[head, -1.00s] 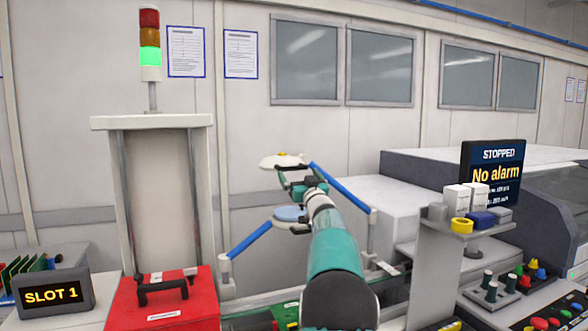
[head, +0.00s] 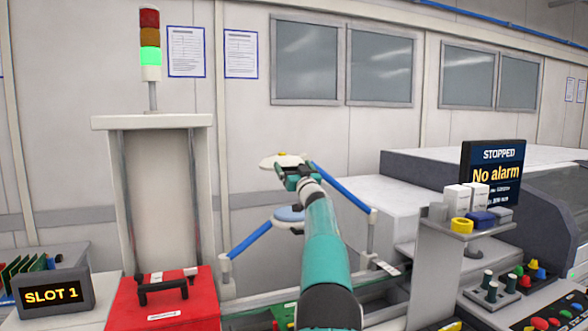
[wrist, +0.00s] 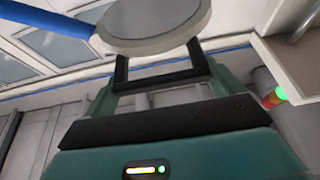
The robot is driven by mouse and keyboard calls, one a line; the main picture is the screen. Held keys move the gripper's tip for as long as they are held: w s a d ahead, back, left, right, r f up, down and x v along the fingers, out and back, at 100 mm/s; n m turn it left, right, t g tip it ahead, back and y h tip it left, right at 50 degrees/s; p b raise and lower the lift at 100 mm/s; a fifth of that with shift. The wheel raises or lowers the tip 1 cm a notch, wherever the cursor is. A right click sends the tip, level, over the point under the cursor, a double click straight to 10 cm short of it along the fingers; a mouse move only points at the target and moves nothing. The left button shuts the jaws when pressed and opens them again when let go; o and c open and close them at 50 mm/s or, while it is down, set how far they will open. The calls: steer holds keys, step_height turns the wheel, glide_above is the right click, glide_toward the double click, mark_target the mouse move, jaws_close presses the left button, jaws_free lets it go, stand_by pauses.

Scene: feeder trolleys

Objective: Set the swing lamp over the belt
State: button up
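A second blue arm (head: 248,240) on a left post carries a pale blue disc (head: 289,214), partly hidden by my arm. My gripper (head: 290,172) is just below and right of the white head. In the wrist view, the round grey lamp head (wrist: 155,25) is just beyond my fingertips (wrist: 160,66), which stand apart with nothing clearly clamped between them. Contact cannot be told. The green belt (head: 375,285) runs below, partly hidden.
A red case (head: 165,310) with a black handle stands front left, beside the "SLOT 1" display (head: 52,293). A signal tower (head: 150,45) shows green. A "STOPPED, No alarm" screen (head: 494,175), a small shelf (head: 465,230) and a control panel (head: 530,305) stand on the right.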

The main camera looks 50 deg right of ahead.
steer(key=c, duration=0.6)
steer(key=s+n+t+y, duration=0.1)
steer(key=s+n+y, duration=0.1)
steer(key=s, duration=0.5)
steer(key=s+n+t+y, duration=0.1)
steer(key=s+y, duration=0.4)
steer(key=s, duration=0.2)
steer(key=s+n+t+y, duration=0.1)
steer(key=s+n+y, duration=0.1)
steer(key=s, duration=0.5)
steer(key=shift+s+r+n+y, duration=0.1)
steer(key=shift+s+n+y, duration=0.15)
steer(key=shift+y, duration=0.45)
steer(key=o, duration=1)
steer(key=shift+o, duration=0.2)
steer(key=shift+w, duration=0.1)
